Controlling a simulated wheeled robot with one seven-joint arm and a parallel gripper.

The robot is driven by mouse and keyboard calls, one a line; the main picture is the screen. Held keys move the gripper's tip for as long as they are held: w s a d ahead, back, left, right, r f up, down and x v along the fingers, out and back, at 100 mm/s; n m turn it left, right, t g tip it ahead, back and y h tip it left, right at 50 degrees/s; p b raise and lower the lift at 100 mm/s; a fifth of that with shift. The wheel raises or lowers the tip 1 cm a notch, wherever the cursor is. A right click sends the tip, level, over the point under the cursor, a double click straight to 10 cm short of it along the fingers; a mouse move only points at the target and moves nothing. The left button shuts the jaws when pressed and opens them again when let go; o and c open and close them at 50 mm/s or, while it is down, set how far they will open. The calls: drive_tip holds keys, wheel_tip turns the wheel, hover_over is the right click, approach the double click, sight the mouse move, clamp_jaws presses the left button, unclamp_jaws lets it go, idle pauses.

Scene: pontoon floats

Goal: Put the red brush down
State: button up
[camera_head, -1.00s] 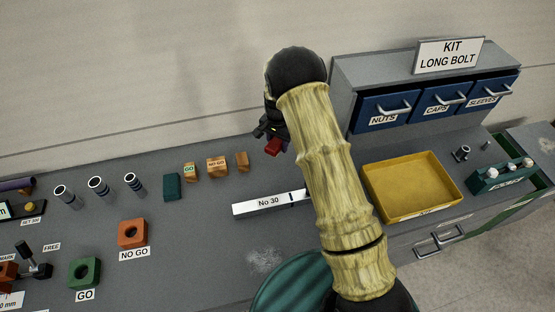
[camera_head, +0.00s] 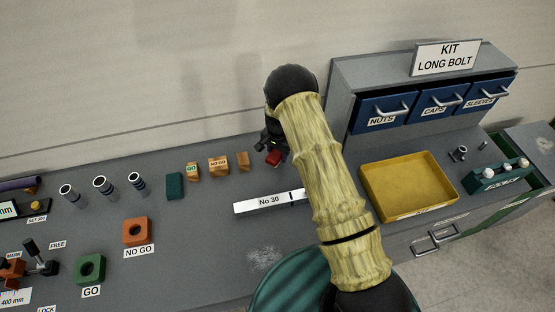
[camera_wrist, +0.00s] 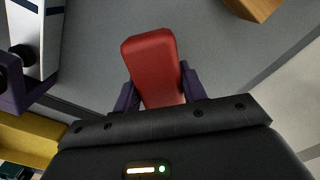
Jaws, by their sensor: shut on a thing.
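The red brush (camera_wrist: 152,65) fills the middle of the wrist view as a red block, with my gripper's (camera_wrist: 157,95) purple fingers on both sides of it. My gripper is shut on it. In the head view the red brush (camera_head: 274,158) shows small and dark red below my gripper (camera_head: 270,146), near the back of the grey bench (camera_head: 215,260). I cannot tell whether its underside touches the bench.
A wooden block (camera_head: 243,160) stands left of the brush, with the NO GO block (camera_head: 218,166) beyond it. The white No 30 bar (camera_head: 262,203) lies in front. A yellow tray (camera_head: 410,212) and blue-drawer cabinet (camera_head: 345,85) are at right.

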wheel_tip(320, 180, down, 3)
drive_tip(key=shift+d+f+p, duration=0.1)
drive_tip(key=shift+f+p, duration=0.05)
drive_tip(key=shift+p, duration=0.75)
drive_tip(key=shift+f, duration=0.45)
drive_tip(key=shift+f, duration=0.2)
drive_tip(key=o, duration=1)
drive_tip(key=shift+r, duration=0.1)
wheel_tip(320, 180, up, 12)
drive_tip(key=b, duration=0.4)
drive_tip(key=shift+r, duration=0.15)
drive_tip(key=shift+s, duration=0.1)
